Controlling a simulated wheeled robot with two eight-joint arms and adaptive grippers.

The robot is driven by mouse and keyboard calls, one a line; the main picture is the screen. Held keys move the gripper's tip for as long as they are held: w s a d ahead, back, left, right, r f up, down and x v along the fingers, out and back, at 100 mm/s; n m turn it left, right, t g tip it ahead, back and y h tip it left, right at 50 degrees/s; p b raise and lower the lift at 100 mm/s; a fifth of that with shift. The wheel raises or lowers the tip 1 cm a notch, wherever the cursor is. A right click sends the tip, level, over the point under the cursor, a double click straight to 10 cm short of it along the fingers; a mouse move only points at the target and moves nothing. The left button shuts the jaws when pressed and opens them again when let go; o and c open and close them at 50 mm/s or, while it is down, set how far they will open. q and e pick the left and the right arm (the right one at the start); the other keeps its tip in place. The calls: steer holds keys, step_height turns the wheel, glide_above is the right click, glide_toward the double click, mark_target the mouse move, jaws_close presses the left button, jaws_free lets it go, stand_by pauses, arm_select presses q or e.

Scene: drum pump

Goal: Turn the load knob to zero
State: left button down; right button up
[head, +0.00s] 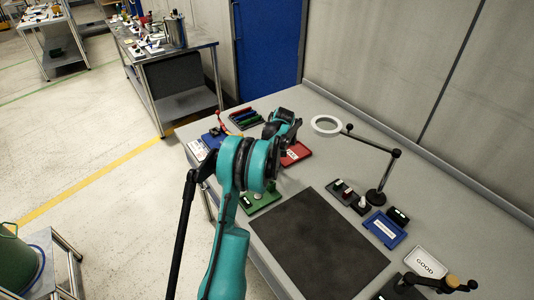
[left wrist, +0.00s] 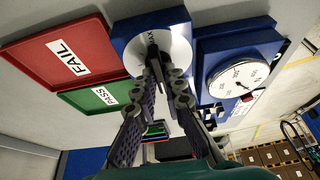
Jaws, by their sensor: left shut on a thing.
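In the left wrist view a blue box (left wrist: 122,27) carries a white round dial plate (left wrist: 178,48) marked MAX. The load knob (left wrist: 153,51) is a small dark part at the middle of that plate, mostly hidden by my fingers. My left gripper (left wrist: 158,68) is shut on the knob, with both fingertips against it. Beside the box, a blue unit (left wrist: 236,42) bears a white gauge (left wrist: 235,79) with a dark needle; its exact reading is too small to tell. In the head view my teal left arm hides much of this area. My right gripper is not in view.
A red FAIL tray (left wrist: 65,55) and a green PASS tray (left wrist: 100,97) lie beside the box. In the head view a ring lamp (head: 327,125) on a jointed stand and a dark mat (head: 318,245) are on the grey bench. The mat is clear.

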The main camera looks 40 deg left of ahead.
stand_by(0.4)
arm_select(q)
steer(key=c, duration=1.6)
jaws_free()
steer(key=shift+r, duration=0.1)
steer(key=v, duration=1.1)
steer(key=shift+d+r, duration=0.3)
steer(key=shift+r, duration=0.05)
